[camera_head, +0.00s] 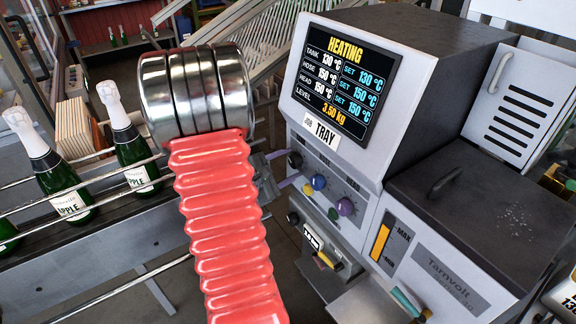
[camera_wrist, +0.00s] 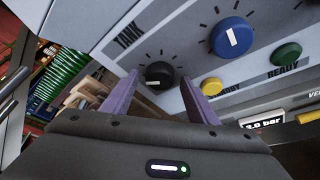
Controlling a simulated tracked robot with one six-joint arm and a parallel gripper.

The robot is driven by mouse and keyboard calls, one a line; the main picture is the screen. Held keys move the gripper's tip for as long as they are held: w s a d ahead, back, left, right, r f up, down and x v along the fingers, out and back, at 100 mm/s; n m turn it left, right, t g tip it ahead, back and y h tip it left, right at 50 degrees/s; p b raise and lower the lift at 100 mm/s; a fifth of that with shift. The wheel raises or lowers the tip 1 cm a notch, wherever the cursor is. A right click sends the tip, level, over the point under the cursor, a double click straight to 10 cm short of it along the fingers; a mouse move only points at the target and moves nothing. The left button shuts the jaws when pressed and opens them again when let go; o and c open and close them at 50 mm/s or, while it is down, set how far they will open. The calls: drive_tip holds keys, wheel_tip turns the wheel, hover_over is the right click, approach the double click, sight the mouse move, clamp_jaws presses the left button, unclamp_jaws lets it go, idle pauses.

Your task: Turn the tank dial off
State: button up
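The tank dial (camera_wrist: 159,75) is a small black knob with a white mark, beside the word TANK on the grey panel. The mark points toward the lower left in the wrist view. In the head view the dial (camera_head: 294,159) is the leftmost of the upper row of knobs. My gripper (camera_wrist: 160,82) is open, with one purple finger on each side of the dial in the picture. No contact with it shows. In the head view my gripper (camera_head: 290,167) is at the panel's left edge, partly hidden by my red arm sleeve. The screen (camera_head: 345,78) reads TANK 130 °C, SET 130 °C.
A blue knob (camera_head: 318,182) and a purple knob (camera_head: 345,207) sit to the right of the dial. Yellow (camera_wrist: 212,87) and green (camera_wrist: 286,53) buttons are close by. Foil-topped bottles (camera_head: 132,150) stand on a railed conveyor at left.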

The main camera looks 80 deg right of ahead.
drive_tip(key=shift+a, duration=0.1)
drive_tip(key=c, duration=0.9)
drive_tip(key=shift+c, duration=0.2)
drive_tip(key=shift+n, duration=0.4)
drive_tip(key=n+y, duration=0.1)
drive_tip(key=n+g+y, duration=0.1)
drive_tip(key=shift+w+d+r+n, duration=0.1)
drive_tip(key=shift+w+d+n, duration=0.1)
drive_tip(key=shift+n, duration=0.1)
drive_tip(key=shift+w+d+n+g+y, duration=0.1)
drive_tip(key=shift+n+g+y, duration=0.4)
drive_tip(key=shift+n, duration=0.5)
drive_tip(key=shift+w+d+n+g+y, duration=0.1)
drive_tip(key=shift+n+g+y, duration=0.35)
drive_tip(key=shift+n, duration=0.55)
drive_tip(key=o, duration=1)
drive_tip(key=shift+o, duration=0.2)
